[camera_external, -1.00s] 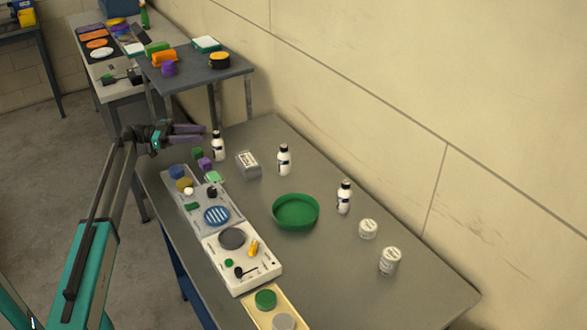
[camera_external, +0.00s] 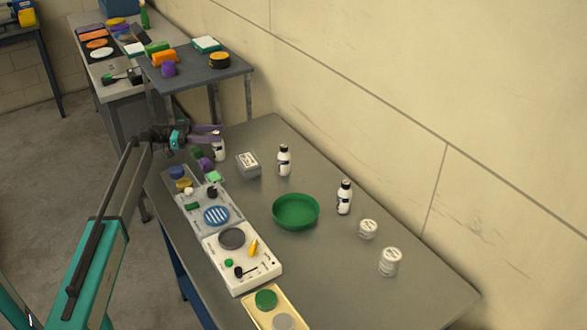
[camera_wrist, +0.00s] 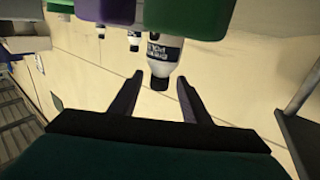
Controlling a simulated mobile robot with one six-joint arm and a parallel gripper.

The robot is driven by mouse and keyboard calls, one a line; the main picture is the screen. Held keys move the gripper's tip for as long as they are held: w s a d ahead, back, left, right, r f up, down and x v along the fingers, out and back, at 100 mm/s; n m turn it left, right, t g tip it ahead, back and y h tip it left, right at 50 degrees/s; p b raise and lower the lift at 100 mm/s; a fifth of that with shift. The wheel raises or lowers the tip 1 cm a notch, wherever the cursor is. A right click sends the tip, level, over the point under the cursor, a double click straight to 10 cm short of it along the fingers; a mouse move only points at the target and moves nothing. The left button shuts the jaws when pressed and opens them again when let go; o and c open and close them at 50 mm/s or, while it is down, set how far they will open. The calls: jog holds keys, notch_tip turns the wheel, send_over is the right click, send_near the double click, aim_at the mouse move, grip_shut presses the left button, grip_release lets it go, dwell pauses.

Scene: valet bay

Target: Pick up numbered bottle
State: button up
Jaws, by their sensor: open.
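My gripper (camera_external: 216,135) is open, with purple fingers, at the far left end of the table. A white bottle with a dark label (camera_external: 219,153) stands there, partly hidden by the fingers. In the wrist view the same bottle (camera_wrist: 163,52) shows upside down, with its dark cap between the two open fingertips (camera_wrist: 160,78). The jaws are not closed on it. Two similar white bottles with dark caps stand farther along the table, one near the middle (camera_external: 284,161) and one to the right (camera_external: 344,198). Bottle numbers are not readable.
A purple block (camera_external: 205,164) and a green block (camera_external: 197,153) sit close to the gripper. A grey box (camera_external: 248,165), a green bowl (camera_external: 296,211), two white jars (camera_external: 368,229) (camera_external: 390,262) and trays of small items (camera_external: 200,187) share the table. The wall runs along the back.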

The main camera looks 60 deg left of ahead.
jog(key=shift+p+x, duration=0.7)
jog(key=shift+x, duration=1.75)
grip_shut()
